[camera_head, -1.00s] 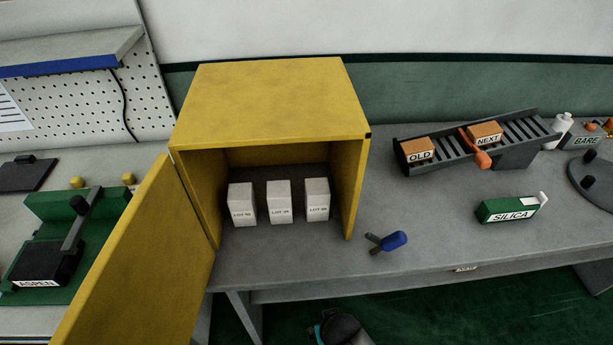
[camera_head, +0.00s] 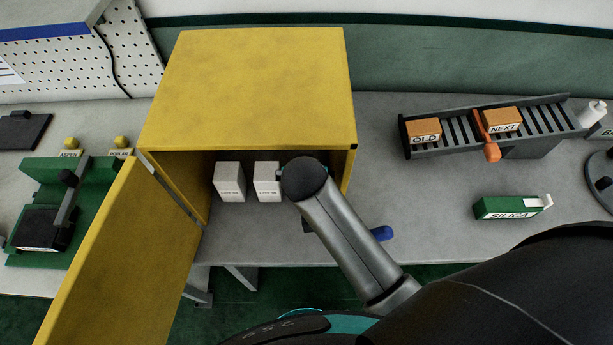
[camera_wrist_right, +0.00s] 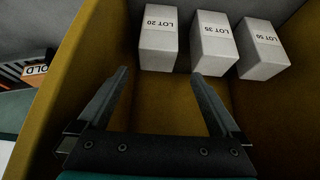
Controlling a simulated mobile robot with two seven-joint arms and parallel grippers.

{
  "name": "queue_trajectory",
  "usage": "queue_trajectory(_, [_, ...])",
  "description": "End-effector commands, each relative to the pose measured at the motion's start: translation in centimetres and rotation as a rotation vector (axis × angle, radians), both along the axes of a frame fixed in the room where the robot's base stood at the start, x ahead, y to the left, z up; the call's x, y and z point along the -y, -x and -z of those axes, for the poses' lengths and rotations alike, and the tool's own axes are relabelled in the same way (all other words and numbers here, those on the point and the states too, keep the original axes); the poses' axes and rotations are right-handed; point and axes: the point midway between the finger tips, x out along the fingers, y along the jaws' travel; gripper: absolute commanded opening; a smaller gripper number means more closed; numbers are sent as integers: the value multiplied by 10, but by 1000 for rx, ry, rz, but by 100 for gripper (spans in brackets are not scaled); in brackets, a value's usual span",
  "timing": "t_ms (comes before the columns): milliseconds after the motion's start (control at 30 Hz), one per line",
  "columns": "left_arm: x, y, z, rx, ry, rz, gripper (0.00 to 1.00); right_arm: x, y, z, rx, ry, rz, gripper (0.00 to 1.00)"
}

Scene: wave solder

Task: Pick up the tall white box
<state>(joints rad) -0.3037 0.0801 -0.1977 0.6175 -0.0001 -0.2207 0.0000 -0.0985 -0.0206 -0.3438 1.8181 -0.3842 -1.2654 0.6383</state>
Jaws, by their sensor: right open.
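Three upright white boxes stand in a row inside the open yellow cabinet (camera_head: 250,90). In the right wrist view they read LOT 20 (camera_wrist_right: 158,52), LOT 35 (camera_wrist_right: 216,55) and LOT 50 (camera_wrist_right: 264,60). Their heights look alike from here, so I cannot tell which is tallest. In the head view the left box (camera_head: 229,182) and the middle box (camera_head: 266,182) show; my right arm hides the right one. My right gripper (camera_wrist_right: 159,74) is open and empty, its fingertips just short of the LOT 20 box and roughly either side of it. My left gripper is not in view.
The cabinet's door (camera_head: 120,255) hangs open at the left. A blue-handled tool (camera_head: 382,233) lies partly behind my right arm. A green SILICA box (camera_head: 508,208) and a sloped rack (camera_head: 450,142) with two orange boxes stand right. The cabinet wall is close beside my right gripper.

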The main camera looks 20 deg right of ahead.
Motion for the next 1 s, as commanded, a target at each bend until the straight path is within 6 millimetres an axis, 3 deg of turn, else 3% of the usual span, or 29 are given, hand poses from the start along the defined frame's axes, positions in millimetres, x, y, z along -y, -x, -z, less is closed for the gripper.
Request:
queue_trajectory(133, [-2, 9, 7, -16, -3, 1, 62, 5, -13, 22, 0, 3, -1, 100])
queue_trajectory(400, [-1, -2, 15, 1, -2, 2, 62, 10, -33, 54, 0, 3, -1, 100])
queue_trajectory(733, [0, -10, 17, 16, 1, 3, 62, 13, -41, 68, 1, 1, -2, 100])
queue_trajectory(1000, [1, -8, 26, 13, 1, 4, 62, 20, -55, 97, 0, 2, -1, 100])
